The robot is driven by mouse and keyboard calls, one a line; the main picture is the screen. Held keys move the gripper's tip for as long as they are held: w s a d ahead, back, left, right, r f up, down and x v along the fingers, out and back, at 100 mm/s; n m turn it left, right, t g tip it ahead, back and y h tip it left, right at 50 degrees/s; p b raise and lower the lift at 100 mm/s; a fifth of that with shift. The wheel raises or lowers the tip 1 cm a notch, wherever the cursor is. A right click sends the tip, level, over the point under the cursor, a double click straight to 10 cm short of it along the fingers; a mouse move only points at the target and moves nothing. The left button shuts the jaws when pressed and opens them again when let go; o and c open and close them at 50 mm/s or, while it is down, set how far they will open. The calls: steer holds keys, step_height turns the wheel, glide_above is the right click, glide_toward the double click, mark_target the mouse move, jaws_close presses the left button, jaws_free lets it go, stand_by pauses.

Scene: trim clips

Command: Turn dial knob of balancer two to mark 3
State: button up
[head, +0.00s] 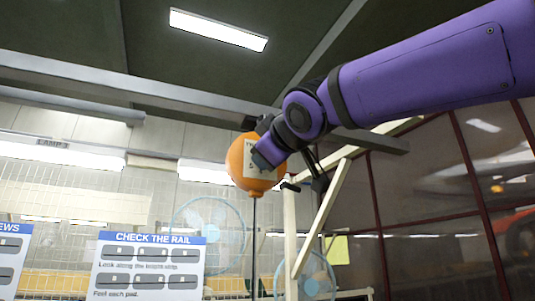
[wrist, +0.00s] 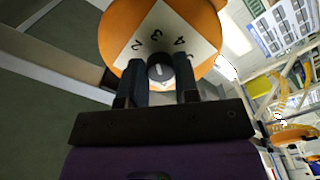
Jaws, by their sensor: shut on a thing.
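An orange balancer (head: 238,165) hangs below a ceiling beam in the head view, with a cable running down from it. Its pale dial plate (wrist: 185,38) shows the marks 2, 3 and 4 in the wrist view, and part of another mark by the right finger. The dark dial knob (wrist: 159,66) sits on this plate with a small light pointer line; I cannot tell exactly which mark it points to. My gripper (wrist: 160,82) is shut on the dial knob, one finger on each side. In the head view my gripper (head: 264,155) covers part of the plate.
A sign reading CHECK THE RAIL (head: 150,238) stands at lower left. Blue fans (head: 207,228) and a pale wooden post (head: 291,245) are below and behind the balancer. A grey beam (head: 130,90) runs overhead. Dark-framed panels (head: 425,190) stand at right.

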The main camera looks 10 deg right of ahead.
steer(key=shift+f+m, duration=0.1)
steer(key=shift+m, duration=0.3)
steer(key=o, duration=0.9)
steer(key=v, duration=1)
steer(key=shift+s, duration=0.4)
steer(key=shift+d, duration=0.15)
